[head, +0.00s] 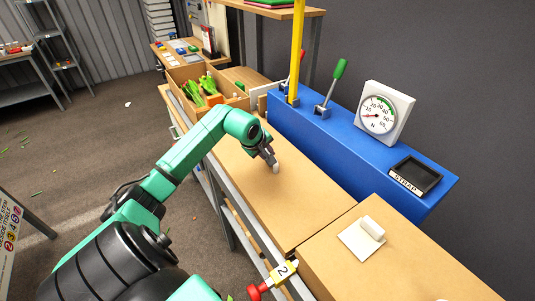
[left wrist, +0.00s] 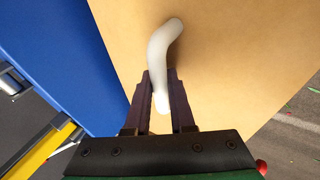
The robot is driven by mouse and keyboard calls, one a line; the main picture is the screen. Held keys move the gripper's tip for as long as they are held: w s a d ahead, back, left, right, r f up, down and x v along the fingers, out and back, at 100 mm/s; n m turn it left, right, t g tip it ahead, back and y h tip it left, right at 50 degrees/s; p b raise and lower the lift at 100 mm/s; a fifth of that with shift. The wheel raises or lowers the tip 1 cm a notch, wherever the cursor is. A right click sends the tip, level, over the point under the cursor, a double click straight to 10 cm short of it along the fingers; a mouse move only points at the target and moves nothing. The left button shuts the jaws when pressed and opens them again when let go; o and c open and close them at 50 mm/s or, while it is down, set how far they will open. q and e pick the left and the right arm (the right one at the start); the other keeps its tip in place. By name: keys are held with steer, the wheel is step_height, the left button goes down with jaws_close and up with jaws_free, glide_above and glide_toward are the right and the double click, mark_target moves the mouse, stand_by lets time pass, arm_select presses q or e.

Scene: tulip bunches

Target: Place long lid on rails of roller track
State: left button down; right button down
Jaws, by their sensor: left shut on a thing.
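The long tan lid (head: 290,200) lies along the blue bench, over the grey roller track (head: 238,203). I cannot tell whether it touches the rails; the rollers are hidden under it. My left gripper (head: 272,161) is above the lid's middle, shut on its white handle (head: 276,169). In the left wrist view, the curved white handle (left wrist: 163,48) passes between the dark fingers (left wrist: 161,95), with the lid's flat face (left wrist: 235,50) behind it. My right gripper is not in view.
A tan box top (head: 400,265) with a white handle (head: 371,229) stands near the lid's close end. The blue bench (head: 335,135) with a dial (head: 384,112), green lever (head: 337,70) and yellow post (head: 297,45) borders the right. A crate (head: 225,95) of tulips stands beyond.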

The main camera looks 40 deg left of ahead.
arm_select(q)
steer(key=shift+f, duration=0.3)
steer(key=c, duration=0.7)
jaws_free()
steer(key=shift+s+r+b, duration=0.35)
steer(key=shift+r+b, duration=0.1)
steer(key=shift+b, duration=0.05)
steer(key=b+v, duration=0.4)
steer(key=v, duration=0.9)
steer(key=shift+s+r, duration=0.1)
steer(key=shift+r, duration=0.15)
